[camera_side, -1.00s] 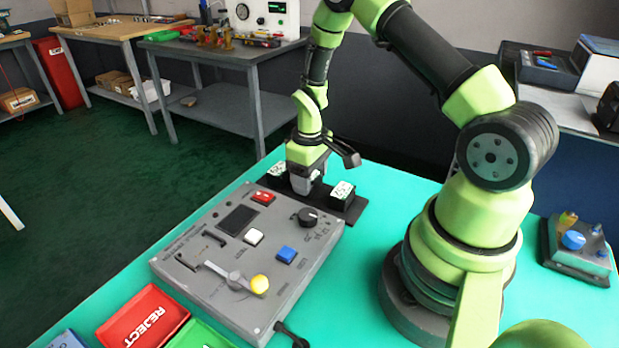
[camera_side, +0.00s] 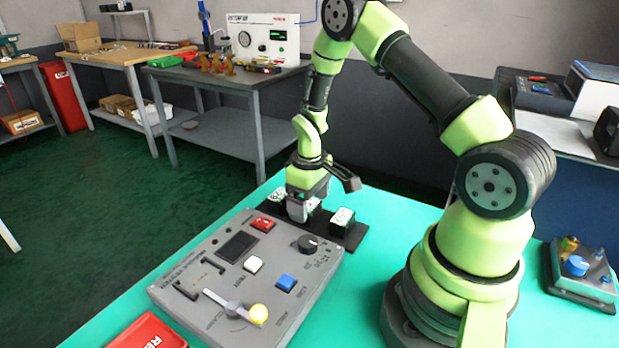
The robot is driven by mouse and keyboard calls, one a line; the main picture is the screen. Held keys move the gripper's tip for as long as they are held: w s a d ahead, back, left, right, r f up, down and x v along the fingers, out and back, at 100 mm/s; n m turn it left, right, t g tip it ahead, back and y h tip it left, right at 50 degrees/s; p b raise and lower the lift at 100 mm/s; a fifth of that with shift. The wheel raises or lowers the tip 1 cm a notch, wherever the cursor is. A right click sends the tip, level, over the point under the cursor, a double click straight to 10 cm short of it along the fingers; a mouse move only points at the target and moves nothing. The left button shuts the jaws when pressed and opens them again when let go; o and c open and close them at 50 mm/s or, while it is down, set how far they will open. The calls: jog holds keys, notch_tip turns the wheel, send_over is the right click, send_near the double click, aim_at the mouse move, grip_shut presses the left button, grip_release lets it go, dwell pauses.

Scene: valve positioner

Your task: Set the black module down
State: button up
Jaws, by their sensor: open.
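A black module (camera_side: 314,206) stands in the middle of the black rack strip (camera_side: 352,238) behind the grey control panel, largely hidden by my gripper. My gripper (camera_side: 300,211) points down at it, open, with its grey fingers low at the module; whether they touch it cannot be told.
A red tray (camera_side: 146,334) is at the front left. A small knobbed box (camera_side: 580,275) stands at the right. Green table is clear beyond the strip.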

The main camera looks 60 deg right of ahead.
notch_tip(320, 180, up, 11)
notch_tip(320, 180, up, 11)
jog(key=m+t, duration=0.2)
jog(key=t, duration=0.1)
send_over(309, 205)
jog(key=s+a, duration=0.4)
jog(key=a, duration=0.3)
jog(key=s+a+r+m+t+y, duration=0.2)
jog(key=s+a+r+t, duration=0.2)
jog(key=s, duration=0.7)
notch_tip(309, 205, up, 2)
jog(key=a, duration=0.2)
jog(key=shift+s+a, duration=0.15)
jog(key=shift+a, duration=0.25)
